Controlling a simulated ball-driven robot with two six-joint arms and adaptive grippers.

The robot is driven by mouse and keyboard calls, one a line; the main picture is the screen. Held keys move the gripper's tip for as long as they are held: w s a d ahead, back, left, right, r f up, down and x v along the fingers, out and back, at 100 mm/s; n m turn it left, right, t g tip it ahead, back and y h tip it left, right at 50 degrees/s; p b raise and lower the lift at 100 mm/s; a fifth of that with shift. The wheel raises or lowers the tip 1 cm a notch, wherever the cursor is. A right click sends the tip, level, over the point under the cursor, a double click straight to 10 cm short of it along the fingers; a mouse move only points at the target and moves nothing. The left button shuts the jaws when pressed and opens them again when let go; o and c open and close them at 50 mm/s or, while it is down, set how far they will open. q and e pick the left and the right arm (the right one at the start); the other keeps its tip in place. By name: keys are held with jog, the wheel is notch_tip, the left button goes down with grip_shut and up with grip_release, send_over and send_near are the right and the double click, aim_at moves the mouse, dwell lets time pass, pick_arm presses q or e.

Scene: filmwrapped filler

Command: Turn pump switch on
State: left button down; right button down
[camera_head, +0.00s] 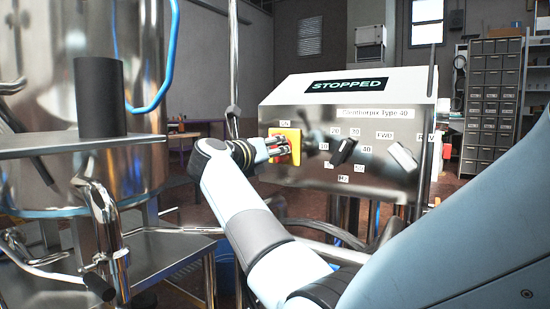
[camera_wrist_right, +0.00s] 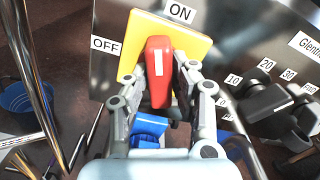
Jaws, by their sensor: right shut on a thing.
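The pump switch is a red knob (camera_wrist_right: 158,85) with a white mark, on a yellow plate (camera_wrist_right: 190,40) on a metal control panel. In the right wrist view, an OFF label (camera_wrist_right: 104,44) is left of the plate and an ON label (camera_wrist_right: 180,13) above it. The knob stands about upright in that view, its white mark toward the top. My right gripper (camera_head: 281,147) is shut on the knob, a finger on each side; its fingers partly hide the knob in the head view. The panel display (camera_head: 347,85) reads STOPPED. My left gripper is not in view.
Right of the switch are a black dial (camera_head: 342,152) with number labels and a pale knob (camera_head: 402,157) near a FWD label. A steel tank (camera_head: 60,180) with a metal shelf stands at the left. Drawer cabinets (camera_head: 492,95) stand at the back right.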

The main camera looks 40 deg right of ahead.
jog(key=shift+f+m+b, duration=0.4)
jog(key=shift+m+b, duration=0.35)
jog(key=shift+m, duration=0.45)
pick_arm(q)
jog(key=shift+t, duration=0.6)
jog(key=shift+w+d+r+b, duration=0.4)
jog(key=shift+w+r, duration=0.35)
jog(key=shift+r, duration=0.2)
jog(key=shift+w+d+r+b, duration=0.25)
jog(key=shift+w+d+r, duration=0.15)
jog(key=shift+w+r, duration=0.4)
pick_arm(e)
jog(key=shift+r+m, duration=0.15)
jog(key=shift+m, duration=0.95)
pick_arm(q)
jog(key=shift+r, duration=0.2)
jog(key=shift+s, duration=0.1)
pick_arm(e)
jog(key=c, duration=1.1)
grip_release()
jog(key=shift+r, duration=0.2)
jog(key=shift+a, duration=0.15)
jog(key=v, duration=0.7)
jog(key=shift+s+a, duration=0.1)
jog(key=shift+a, duration=0.1)
